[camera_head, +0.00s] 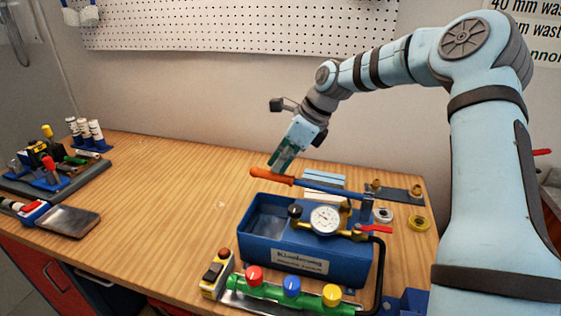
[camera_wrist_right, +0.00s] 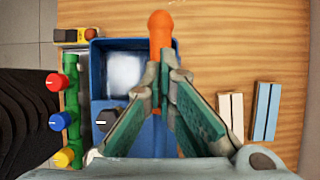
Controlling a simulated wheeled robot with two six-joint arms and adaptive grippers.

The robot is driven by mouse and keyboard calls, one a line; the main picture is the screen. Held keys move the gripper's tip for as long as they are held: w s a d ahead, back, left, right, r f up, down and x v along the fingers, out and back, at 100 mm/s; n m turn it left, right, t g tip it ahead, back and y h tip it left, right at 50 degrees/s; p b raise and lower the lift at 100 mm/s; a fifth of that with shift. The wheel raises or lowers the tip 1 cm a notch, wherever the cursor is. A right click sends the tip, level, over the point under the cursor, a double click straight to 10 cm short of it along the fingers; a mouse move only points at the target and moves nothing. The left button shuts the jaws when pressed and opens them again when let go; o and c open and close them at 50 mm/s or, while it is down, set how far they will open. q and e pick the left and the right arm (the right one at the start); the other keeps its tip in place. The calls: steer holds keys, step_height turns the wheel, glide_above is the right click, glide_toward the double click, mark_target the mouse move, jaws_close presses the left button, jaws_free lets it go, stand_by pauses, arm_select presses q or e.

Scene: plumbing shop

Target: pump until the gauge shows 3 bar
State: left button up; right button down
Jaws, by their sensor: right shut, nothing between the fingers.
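A blue test pump with an open tank (camera_head: 300,243) stands near the front of the wooden bench. Its round white gauge (camera_head: 325,219) faces me, but the needle reading is too small to tell. The pump lever, a blue rod with an orange grip (camera_head: 270,178), points left above the tank. My right gripper (camera_head: 279,171) is shut and empty, pointing down at the orange grip. In the right wrist view, the closed fingertips (camera_wrist_right: 163,68) overlap the orange grip (camera_wrist_right: 160,30); whether they touch it, I cannot tell. The left gripper is not in view.
A green manifold with red, blue and yellow knobs (camera_head: 290,288) lies in front of the pump. A red-handled valve (camera_head: 375,229) sits at its right.

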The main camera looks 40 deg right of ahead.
steer(key=shift+w+a+f+b, duration=0.1)
steer(key=shift+f+b, duration=1.15)
steer(key=shift+f, duration=0.45)
step_height(320, 180, up, 12)
steer(key=s+d+p, duration=0.1)
steer(key=p, duration=0.8)
steer(key=shift+w+a+f+b, duration=0.15)
steer(key=shift+f+b, duration=1.2)
steer(key=shift+f, duration=0.45)
steer(key=shift+w+a+f+b, duration=0.1)
steer(key=shift+a+f+b, duration=0.05)
steer(key=shift+f+b, duration=1.4)
step_height(320, 180, up, 6)
steer(key=p, duration=0.6)
step_height(320, 180, up, 5)
steer(key=p, duration=0.4)
glide_above(279, 174)
steer(key=s+d, duration=0.1)
steer(key=shift+s, duration=0.15)
steer(key=shift+f, duration=0.1)
